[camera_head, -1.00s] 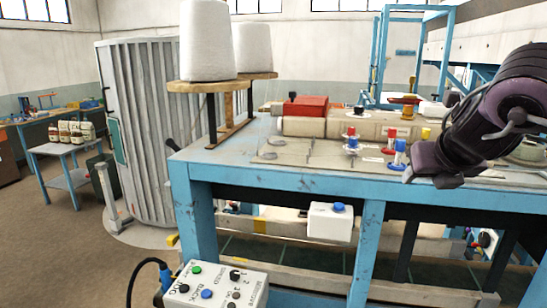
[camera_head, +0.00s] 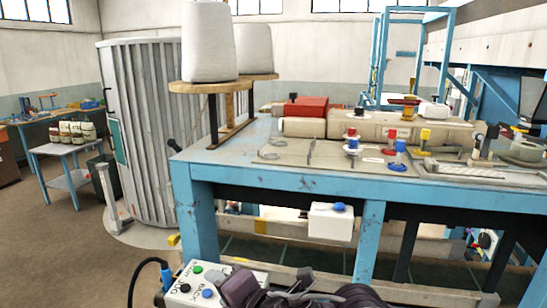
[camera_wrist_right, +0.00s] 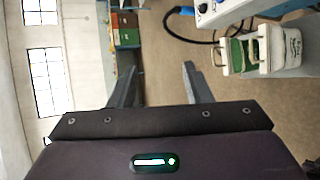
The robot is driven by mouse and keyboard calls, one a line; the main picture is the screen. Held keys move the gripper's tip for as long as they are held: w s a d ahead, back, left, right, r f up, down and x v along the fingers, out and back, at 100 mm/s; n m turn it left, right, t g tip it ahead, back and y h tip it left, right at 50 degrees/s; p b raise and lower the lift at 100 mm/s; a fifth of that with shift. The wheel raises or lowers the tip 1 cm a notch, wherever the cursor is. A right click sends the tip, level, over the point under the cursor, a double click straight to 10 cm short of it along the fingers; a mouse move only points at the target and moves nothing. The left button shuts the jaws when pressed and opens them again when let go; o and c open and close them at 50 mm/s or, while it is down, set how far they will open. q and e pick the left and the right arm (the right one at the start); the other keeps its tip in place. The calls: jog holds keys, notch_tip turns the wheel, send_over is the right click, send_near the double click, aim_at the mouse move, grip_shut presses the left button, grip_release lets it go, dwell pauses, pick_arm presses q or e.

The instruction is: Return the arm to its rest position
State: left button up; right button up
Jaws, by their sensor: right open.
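My right gripper (camera_head: 243,288) shows at the bottom of the head view, with its arm reaching in from the lower right. It is in front of the grey control box (camera_head: 190,283) and covers part of its buttons. In the right wrist view, my right gripper (camera_wrist_right: 158,68) has its two fingers well apart with nothing between them. Floor and a far wall lie beyond the fingers. My left gripper is in neither view.
A blue-framed sewing bench (camera_head: 300,184) fills the middle and right, with two thread cones (camera_head: 209,42) on a stand. A white box (camera_head: 330,222) hangs below its edge. Open floor (camera_head: 60,250) lies at left.

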jog(key=s+d+f+m+g+h, duration=0.1)
jog(key=s+d+f+m+h, duration=0.15)
jog(key=d+f+m, duration=0.5)
jog(key=s+d+f+m+h, duration=0.2)
jog(key=d+f+m+h, duration=0.2)
jog(key=d+m, duration=0.6)
jog(key=s+d+f+m+g+h, duration=0.3)
jog(key=s+d+f+m+g, duration=0.3)
jog(key=s+d+f+m, duration=0.5)
notch_tip(320, 180, down, 35)
jog(key=s+n+b, duration=0.2)
jog(key=b, duration=0.5)
jog(key=s+d+f+g+b, duration=0.1)
jog(key=s+f+b, duration=0.2)
jog(key=s+f, duration=0.7)
jog(key=s+d+f+g+b, duration=0.1)
jog(key=s+f+b, duration=0.3)
jog(key=s+f, duration=0.6)
notch_tip(320, 180, down, 7)
jog(key=shift+d+r, duration=0.1)
jog(key=shift+d, duration=0.55)
jog(key=shift+s, duration=0.2)
jog(key=shift+c, duration=0.3)
